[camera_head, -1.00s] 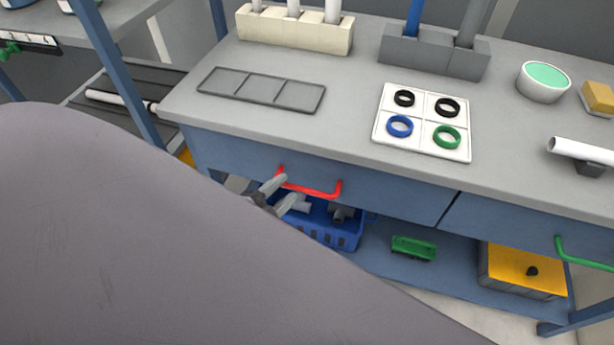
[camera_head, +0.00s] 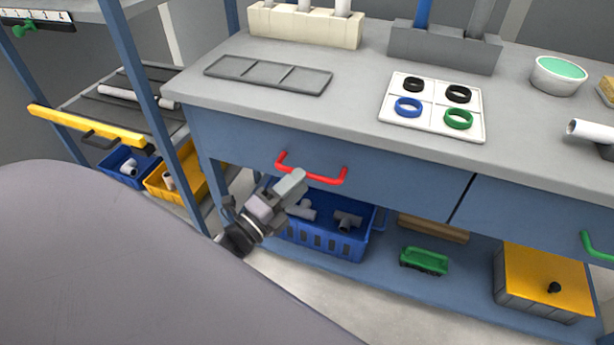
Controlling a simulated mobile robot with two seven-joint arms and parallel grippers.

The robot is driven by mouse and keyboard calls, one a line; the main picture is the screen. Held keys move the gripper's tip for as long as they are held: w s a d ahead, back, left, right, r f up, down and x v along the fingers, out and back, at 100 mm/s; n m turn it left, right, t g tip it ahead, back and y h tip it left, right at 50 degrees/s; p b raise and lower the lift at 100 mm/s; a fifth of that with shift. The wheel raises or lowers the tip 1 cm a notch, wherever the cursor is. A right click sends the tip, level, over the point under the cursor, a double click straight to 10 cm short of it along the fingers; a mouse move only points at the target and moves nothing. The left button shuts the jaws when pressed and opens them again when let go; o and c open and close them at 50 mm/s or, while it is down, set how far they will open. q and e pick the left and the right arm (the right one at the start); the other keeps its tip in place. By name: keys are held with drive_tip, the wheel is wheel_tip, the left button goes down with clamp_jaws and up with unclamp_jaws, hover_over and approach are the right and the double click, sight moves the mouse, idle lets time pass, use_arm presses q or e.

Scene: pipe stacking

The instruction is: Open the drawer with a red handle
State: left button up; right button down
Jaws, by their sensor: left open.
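The red handle (camera_head: 312,177) is on the front of a blue drawer (camera_head: 400,183) under the grey bench top. The drawer front looks flush with the bench, so the drawer looks closed. My left gripper (camera_head: 296,188) is in front of the drawer, just below and left of the middle of the red handle. Its jaws are open, and the handle does not appear to be held between them. My own large grey arm link hides the lower left of the view. My right gripper is not in view.
A blue crate (camera_head: 325,238) with grey pipe fittings stands on the shelf below the drawer. A second drawer with a green handle (camera_head: 597,247) is at the right. The bench top (camera_head: 350,105) carries a grey tray, ring board and pipe holders. A yellow box (camera_head: 548,280) is lower right.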

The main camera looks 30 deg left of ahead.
use_arm(q)
drive_tip(key=shift+x, duration=1.85)
clamp_jaws()
drive_tip(key=shift+s+f, duration=0.1)
